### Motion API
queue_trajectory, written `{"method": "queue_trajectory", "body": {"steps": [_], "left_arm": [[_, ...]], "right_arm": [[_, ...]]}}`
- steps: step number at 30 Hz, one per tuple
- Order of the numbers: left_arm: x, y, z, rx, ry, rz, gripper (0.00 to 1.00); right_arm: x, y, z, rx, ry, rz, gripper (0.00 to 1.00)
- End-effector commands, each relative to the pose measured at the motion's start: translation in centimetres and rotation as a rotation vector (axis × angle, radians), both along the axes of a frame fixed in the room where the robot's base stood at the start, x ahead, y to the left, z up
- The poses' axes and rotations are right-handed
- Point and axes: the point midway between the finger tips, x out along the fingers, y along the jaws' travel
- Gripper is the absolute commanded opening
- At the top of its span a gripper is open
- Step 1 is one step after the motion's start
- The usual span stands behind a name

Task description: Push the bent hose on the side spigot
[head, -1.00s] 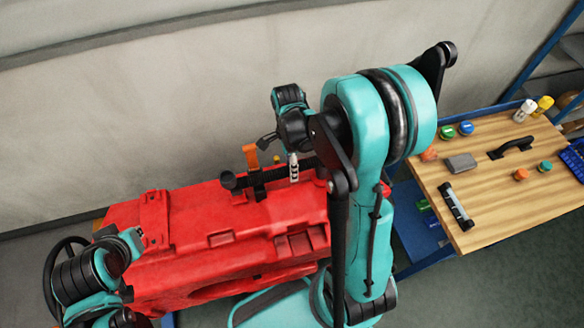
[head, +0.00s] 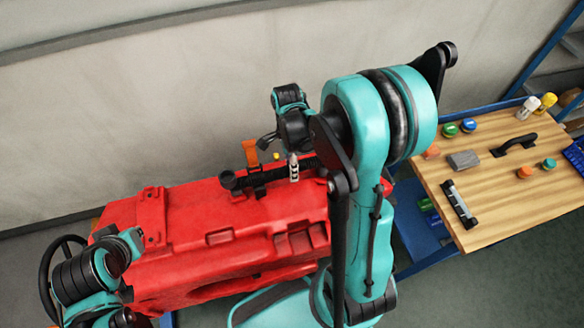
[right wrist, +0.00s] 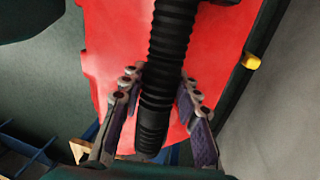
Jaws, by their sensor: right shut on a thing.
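A black ribbed hose (head: 275,174) lies along the top of the red tank (head: 190,240) near its back edge. In the right wrist view the hose (right wrist: 172,45) runs down the middle to a smoother end, over the red surface. My right gripper (head: 294,168) is at the hose's right part, its fingers pointing down. Its fingers (right wrist: 160,82) are shut on the hose, one on each side. I cannot make out the side spigot; my right arm covers the tank's right end. My left arm shows at lower left, but its fingers do not.
An orange strap or clip (head: 250,153) stands at the hose, with a small yellow part (head: 276,156) behind. At right a wooden-topped table (head: 480,210) holds several caps, bottles and a black handle (head: 513,145). A wall rises behind the tank.

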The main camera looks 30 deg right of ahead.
Motion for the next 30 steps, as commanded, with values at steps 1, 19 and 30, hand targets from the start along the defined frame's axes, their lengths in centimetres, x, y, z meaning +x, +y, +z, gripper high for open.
{"method": "queue_trajectory", "body": {"steps": [1, 19, 30], "left_arm": [[0.0, 0.0, -0.34, 0.0, 0.0, 0.0, 0.0], [0.0, 0.0, -0.63, 0.0, 0.0, 0.0, 0.0], [0.0, 0.0, -1.18, 0.0, 0.0, 0.0, 0.0]], "right_arm": [[-0.01, 0.0, -0.31, 0.0, 0.0, 0.0, 0.0], [-0.01, 0.0, -0.6, 0.0, 0.0, 0.0, 0.0], [-0.01, 0.0, -1.17, 0.0, 0.0, 0.0, 0.0]]}}
